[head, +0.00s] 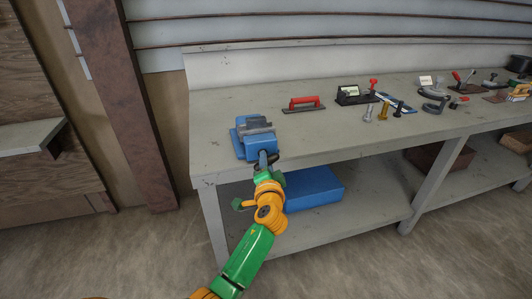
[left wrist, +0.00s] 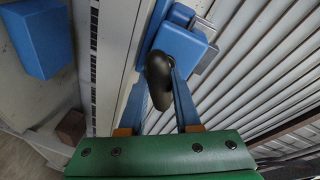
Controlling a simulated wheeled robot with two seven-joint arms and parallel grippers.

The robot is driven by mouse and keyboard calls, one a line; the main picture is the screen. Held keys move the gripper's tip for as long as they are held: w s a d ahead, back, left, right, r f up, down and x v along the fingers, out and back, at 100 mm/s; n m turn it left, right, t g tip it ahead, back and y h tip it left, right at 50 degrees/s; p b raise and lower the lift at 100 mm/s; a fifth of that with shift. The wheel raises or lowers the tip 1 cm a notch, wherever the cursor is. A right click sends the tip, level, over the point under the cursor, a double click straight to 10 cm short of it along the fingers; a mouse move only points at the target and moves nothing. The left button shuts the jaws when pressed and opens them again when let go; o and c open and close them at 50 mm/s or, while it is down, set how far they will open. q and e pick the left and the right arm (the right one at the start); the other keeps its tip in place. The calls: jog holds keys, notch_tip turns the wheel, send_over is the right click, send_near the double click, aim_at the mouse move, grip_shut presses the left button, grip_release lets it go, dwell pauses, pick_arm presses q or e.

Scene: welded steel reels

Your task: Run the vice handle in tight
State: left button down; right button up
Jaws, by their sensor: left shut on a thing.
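The blue vice (head: 252,137) with grey jaws stands at the left front corner of the workbench. It also shows in the left wrist view (left wrist: 182,42), ahead of my fingers. My left gripper (head: 264,164) reaches up to the front of the vice. In the left wrist view its two blue fingers (left wrist: 162,88) are closed around the dark rounded handle (left wrist: 157,78) of the vice. The fingers hide most of the handle in the head view. I cannot tell how wide the vice jaws stand. My right gripper is not in view.
The grey workbench (head: 225,165) runs to the right. A red-handled float (head: 303,104), bolts (head: 383,110) and several clamps and tools lie along it. A blue box (head: 313,188) sits on the lower shelf. A brown post (head: 125,100) stands left of the bench.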

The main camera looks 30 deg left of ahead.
pick_arm(q)
jog(key=m+g+p, duration=0.1)
jog(key=m+p, duration=0.1)
jog(key=shift+m, duration=0.4)
jog(key=shift+f+m+p, duration=0.2)
jog(key=shift+m+p, duration=0.5)
jog(key=shift+p, duration=0.15)
jog(key=shift+f+m+g, duration=0.15)
jog(key=shift+m+g, duration=0.15)
jog(key=c, duration=0.7)
grip_release()
jog(key=shift+d, duration=0.1)
jog(key=shift+o, duration=0.4)
jog(key=shift+r, duration=0.25)
jog(key=v, duration=0.7)
jog(key=shift+d+p, duration=0.2)
jog(key=shift+p, duration=0.15)
jog(key=shift+f, duration=0.1)
